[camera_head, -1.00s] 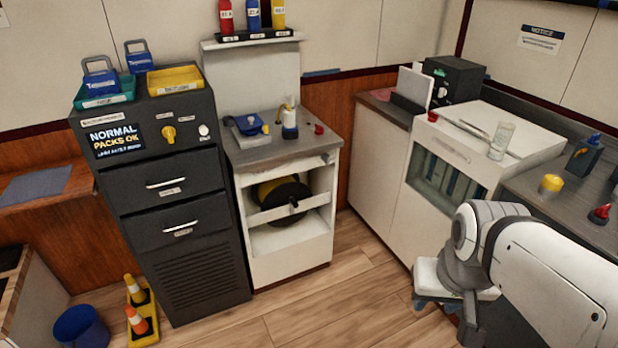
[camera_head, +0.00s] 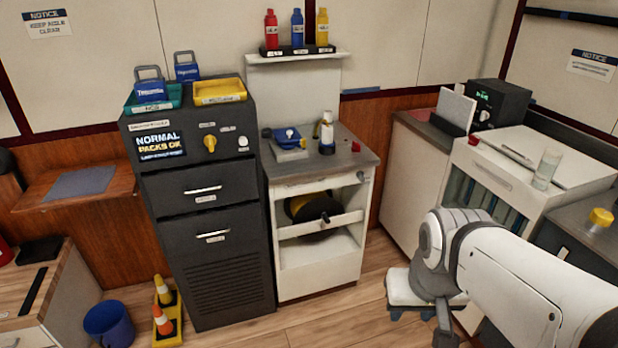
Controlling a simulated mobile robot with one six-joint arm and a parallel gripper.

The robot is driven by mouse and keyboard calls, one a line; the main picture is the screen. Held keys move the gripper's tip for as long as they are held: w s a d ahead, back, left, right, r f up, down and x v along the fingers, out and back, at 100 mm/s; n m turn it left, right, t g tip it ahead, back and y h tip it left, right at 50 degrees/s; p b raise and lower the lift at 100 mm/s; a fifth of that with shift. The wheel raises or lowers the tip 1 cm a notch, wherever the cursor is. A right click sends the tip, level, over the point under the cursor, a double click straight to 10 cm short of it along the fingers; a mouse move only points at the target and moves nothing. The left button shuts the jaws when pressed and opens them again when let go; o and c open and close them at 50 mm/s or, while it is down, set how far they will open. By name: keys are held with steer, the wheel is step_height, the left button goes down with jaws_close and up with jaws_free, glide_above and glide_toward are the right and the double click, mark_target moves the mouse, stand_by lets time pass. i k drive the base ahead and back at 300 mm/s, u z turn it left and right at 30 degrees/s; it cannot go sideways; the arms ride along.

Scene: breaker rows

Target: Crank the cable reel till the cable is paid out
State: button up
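The cable reel (camera_head: 304,208), dark with a yellow part, sits in the open upper bay of a white cabinet (camera_head: 320,280). A pale rail crosses in front of it and hides part of it. A small dark piece, perhaps the crank (camera_head: 325,218), shows at the rail. I cannot make out any paid-out cable. My white arm comes in from the right. My gripper (camera_head: 445,333) is only partly seen as a dark piece at the bottom edge, to the right of and apart from the cabinet. Its fingertips are not clear.
A dark drawer cabinet (camera_head: 215,270) stands left of the reel cabinet. Traffic cones (camera_head: 163,318) and a blue bucket (camera_head: 108,325) stand on the floor at left. White counters (camera_head: 418,190) stand at right. The floor before the reel cabinet is open.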

mark_target(301, 209)
steer(key=u, duration=0.5)
steer(key=i, duration=1.45)
steer(key=z, duration=0.4)
